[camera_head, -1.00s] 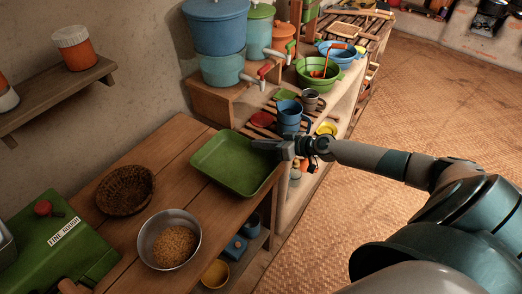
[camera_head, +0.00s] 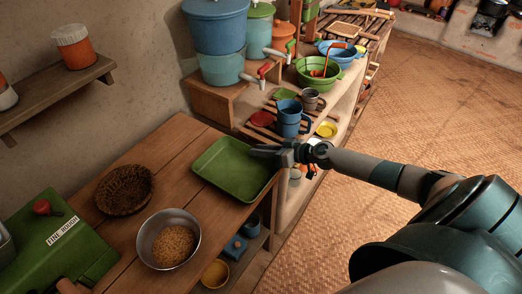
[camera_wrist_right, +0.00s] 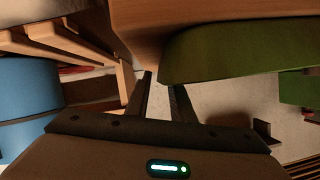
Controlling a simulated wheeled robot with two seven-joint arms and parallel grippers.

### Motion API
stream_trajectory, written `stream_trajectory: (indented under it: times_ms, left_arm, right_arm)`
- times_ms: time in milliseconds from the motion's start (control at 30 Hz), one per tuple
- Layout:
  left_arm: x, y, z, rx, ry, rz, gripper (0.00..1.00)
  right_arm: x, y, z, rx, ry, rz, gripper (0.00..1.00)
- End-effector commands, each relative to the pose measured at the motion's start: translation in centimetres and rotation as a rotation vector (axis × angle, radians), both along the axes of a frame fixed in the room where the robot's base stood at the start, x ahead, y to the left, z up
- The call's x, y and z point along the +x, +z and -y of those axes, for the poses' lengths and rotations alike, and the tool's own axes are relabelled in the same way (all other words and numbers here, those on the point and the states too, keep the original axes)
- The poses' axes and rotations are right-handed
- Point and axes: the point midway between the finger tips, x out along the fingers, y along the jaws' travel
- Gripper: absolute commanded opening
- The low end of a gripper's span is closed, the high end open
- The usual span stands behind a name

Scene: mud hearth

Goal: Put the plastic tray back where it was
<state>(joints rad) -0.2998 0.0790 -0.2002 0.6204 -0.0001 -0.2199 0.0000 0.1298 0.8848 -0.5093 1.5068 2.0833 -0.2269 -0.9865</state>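The green plastic tray (camera_head: 228,170) lies on the wooden table (camera_head: 150,150) near its far right corner. It appears flat on the boards. Its green wall (camera_wrist_right: 235,50) also shows large in the right wrist view. My right gripper (camera_head: 254,151) is at the tray's right rim, with its fingers apart. In the right wrist view the fingertips (camera_wrist_right: 161,82) have a gap between them with nothing visibly held, just beside the tray's wall. I cannot tell whether a finger touches the rim. My left gripper is not in view.
A woven basket (camera_head: 125,189), a metal bowl of grain (camera_head: 168,240) and a green machine (camera_head: 62,245) stand on the table left of the tray. A shelf with blue mugs (camera_head: 290,118), bowls and water containers (camera_head: 215,25) stands behind. The floor at right is clear.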

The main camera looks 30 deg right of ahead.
Motion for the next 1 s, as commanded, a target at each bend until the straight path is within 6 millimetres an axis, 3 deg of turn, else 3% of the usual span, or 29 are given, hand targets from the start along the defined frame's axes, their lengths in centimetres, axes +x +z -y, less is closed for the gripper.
stream_trajectory:
  times_ms: [400,767,867,1000]
  left_arm:
    - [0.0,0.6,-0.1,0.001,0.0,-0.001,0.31]
    - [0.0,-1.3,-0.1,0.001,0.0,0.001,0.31]
    - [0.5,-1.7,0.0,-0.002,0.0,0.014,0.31]
    - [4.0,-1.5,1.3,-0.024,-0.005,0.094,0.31]
  right_arm:
    - [0.0,0.6,0.0,0.001,0.0,0.0,0.21]
    - [-3.2,1.3,1.8,-0.002,0.0,-0.002,0.21]
    - [-4.3,1.8,2.3,-0.002,0.001,-0.001,0.21]
    - [-5.6,2.4,3.1,-0.002,0.0,-0.002,0.21]
